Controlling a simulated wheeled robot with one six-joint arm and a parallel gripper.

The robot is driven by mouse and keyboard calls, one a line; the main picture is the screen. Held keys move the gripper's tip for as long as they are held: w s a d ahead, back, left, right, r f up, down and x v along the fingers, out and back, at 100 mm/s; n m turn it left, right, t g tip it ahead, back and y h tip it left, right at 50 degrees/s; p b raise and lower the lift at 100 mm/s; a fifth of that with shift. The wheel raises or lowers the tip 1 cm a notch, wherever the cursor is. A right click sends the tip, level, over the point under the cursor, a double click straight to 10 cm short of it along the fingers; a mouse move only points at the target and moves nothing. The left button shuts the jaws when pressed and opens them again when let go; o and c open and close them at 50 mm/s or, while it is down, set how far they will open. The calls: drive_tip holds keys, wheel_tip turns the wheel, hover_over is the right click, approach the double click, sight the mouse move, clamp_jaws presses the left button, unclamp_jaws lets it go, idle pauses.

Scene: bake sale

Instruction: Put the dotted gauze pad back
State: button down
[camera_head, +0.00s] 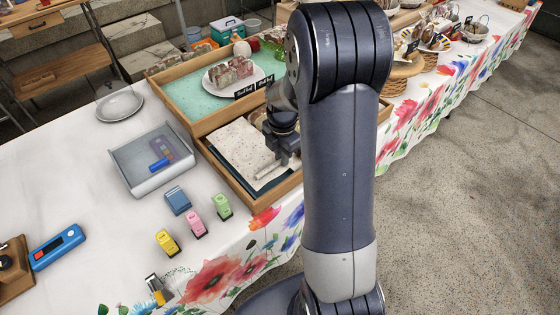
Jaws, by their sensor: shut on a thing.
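The dotted gauze pad (238,146) looks like a white, finely speckled sheet. It is in the front compartment of a wooden tray (252,205), over a dark liner whose edge shows at its left. My gripper (284,161) points down over the right part of this compartment. It is shut at the pad's right side, where a pale strip, perhaps the pad's edge, shows beside the fingers. The grip itself is small and hard to see. I cannot tell whether the pad is raised or flat on the liner.
A plate of wrapped baked goods (232,75) stands in the tray's green-lined rear compartment. A clear-lidded box (150,165), blue block (178,200), yellow stamp (167,242), pink stamp (195,224) and green stamp (222,206) stand left of the tray.

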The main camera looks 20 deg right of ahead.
drive_tip(key=shift+f, duration=1.65)
drive_tip(key=shift+f+b, duration=0.4)
drive_tip(key=shift+f, duration=0.05)
drive_tip(key=c, duration=1.4)
unclamp_jaws()
wheel_tip(320, 180, up, 13)
drive_tip(key=p, duration=0.1)
drive_tip(key=shift+f, duration=0.1)
